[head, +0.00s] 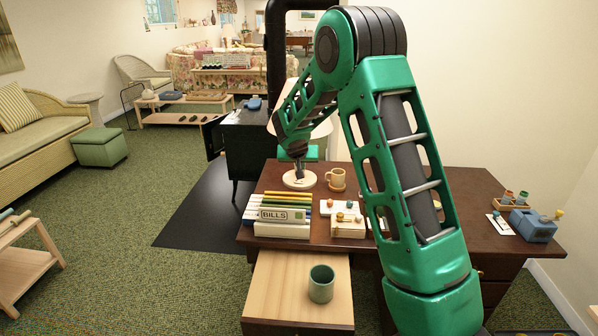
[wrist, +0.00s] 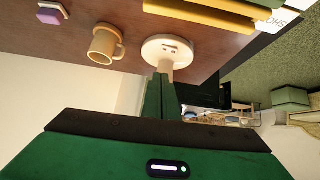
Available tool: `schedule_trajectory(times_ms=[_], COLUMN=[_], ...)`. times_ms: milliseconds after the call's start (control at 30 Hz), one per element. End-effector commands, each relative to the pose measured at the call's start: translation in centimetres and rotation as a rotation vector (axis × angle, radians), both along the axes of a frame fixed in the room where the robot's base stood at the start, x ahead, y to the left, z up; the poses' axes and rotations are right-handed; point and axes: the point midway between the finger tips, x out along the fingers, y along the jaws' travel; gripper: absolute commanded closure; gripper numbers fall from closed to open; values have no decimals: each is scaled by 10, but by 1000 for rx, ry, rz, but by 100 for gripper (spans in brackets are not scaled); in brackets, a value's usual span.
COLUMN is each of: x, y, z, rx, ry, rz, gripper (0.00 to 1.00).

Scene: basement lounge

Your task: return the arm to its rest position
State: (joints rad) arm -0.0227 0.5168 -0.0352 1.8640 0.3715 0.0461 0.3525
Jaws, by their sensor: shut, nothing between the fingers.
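My green arm reaches over the dark brown desk (head: 480,205) in the head view, bent at a high elbow. My gripper (head: 299,174) points down at the desk's far left part, over a round white disc (head: 290,182). In the wrist view my gripper (wrist: 160,78) is shut, with its fingers together and nothing between them. The white disc (wrist: 167,47) shows just beyond the fingertips in that view. I cannot tell whether the fingertips touch it.
A tan mug (head: 336,178) stands close right of the disc. A file holder marked BILLS (head: 282,230) and a small cream box (head: 348,226) stand nearer. A green cup (head: 321,284) sits on the pull-out board (head: 275,300). A blue holder (head: 533,225) stands at right. Green carpet lies open at left.

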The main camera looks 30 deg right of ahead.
Motion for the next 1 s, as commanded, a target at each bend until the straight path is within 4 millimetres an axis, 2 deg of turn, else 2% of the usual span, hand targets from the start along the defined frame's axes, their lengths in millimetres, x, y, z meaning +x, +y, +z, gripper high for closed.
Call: schedule_trajectory(times_ms=[200,767,867,967,1000], x=[-9,-11,-25,-54,-70], y=[4,3,-4,-16,-22], z=[10,11,18,32,38], rx=[0,0,4,13,20], ry=[-1,2,21,61,84], rz=[1,-1,-11,-29,-38], gripper=[100,100,100,100,100])
